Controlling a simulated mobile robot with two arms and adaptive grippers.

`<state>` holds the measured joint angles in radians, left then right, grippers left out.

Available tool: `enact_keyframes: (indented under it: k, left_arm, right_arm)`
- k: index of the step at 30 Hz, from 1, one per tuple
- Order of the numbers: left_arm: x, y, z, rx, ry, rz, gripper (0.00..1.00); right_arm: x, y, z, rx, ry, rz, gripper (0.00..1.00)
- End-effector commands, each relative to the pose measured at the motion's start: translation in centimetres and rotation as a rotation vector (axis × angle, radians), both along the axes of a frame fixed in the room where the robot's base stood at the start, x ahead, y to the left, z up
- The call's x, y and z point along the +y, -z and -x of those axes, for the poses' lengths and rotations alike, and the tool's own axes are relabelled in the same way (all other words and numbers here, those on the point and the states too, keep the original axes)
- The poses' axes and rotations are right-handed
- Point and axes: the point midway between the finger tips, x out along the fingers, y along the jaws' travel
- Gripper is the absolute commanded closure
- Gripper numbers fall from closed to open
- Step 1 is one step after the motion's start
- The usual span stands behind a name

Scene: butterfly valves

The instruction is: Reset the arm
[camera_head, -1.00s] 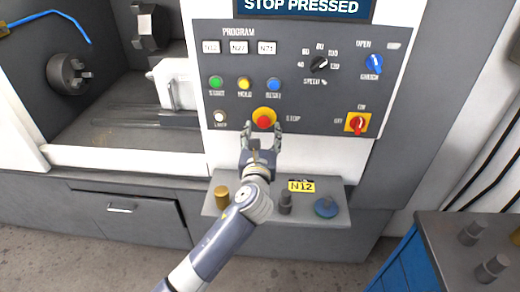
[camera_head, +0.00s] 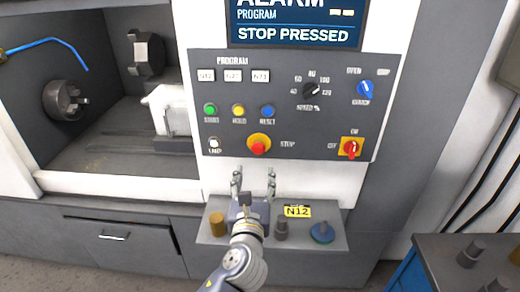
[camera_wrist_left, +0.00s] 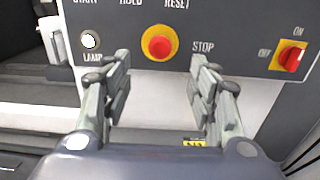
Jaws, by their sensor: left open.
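My left gripper (camera_head: 253,182) is open and empty in the head view, its fingers pointing up in front of the white face below the control panel. The red stop button on its yellow ring (camera_head: 259,146) is just above the fingertips, apart from them. In the left wrist view the open fingers (camera_wrist_left: 160,82) stand either side of and below the stop button (camera_wrist_left: 159,44). The screen (camera_head: 296,24) reads ALARM and STOP PRESSED. My right gripper is not in view.
A grey shelf (camera_head: 335,245) under the panel carries a brass cylinder (camera_head: 217,224), a dark cylinder (camera_head: 281,230), a blue round part (camera_head: 322,232) and a yellow N12 label (camera_head: 297,211). The red switch (camera_head: 350,148) is right. A workbench (camera_head: 432,262) stands at lower right.

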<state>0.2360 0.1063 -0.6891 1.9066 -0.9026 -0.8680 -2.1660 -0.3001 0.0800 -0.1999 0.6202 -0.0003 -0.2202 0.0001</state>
Motion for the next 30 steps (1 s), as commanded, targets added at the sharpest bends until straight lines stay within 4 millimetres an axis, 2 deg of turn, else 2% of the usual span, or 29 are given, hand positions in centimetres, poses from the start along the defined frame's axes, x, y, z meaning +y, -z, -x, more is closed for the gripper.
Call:
enact_keyframes:
  k: [5, 8, 11, 17, 21, 25, 30]
  left_arm:
    - [0.9, 1.2, 0.5, 0.04, -0.021, 0.093, 0.46]
    - [2.8, 3.5, 1.6, 0.118, -0.071, 0.292, 0.46]
    - [5.3, 6.7, 3.6, 0.218, -0.165, 0.577, 0.46]
    - [9.6, 13.3, 9.3, 0.38, -0.439, 1.163, 0.46]
    - [11.9, 17.0, 14.2, 0.437, -0.681, 1.534, 0.46]
    - [13.5, 19.7, 19.2, 0.443, -0.944, 1.842, 0.46]
    - [14.7, 21.7, 25.1, 0.384, -1.275, 2.141, 0.46]
  right_arm:
    - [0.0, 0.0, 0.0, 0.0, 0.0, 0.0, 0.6]
    - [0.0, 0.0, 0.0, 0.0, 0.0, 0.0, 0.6]
    - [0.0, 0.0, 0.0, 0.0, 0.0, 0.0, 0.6]
    - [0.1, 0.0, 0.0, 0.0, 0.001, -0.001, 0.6]
    - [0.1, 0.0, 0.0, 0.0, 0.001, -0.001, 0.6]
    - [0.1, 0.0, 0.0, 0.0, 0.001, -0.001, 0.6]
    - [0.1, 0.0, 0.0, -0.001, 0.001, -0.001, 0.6]
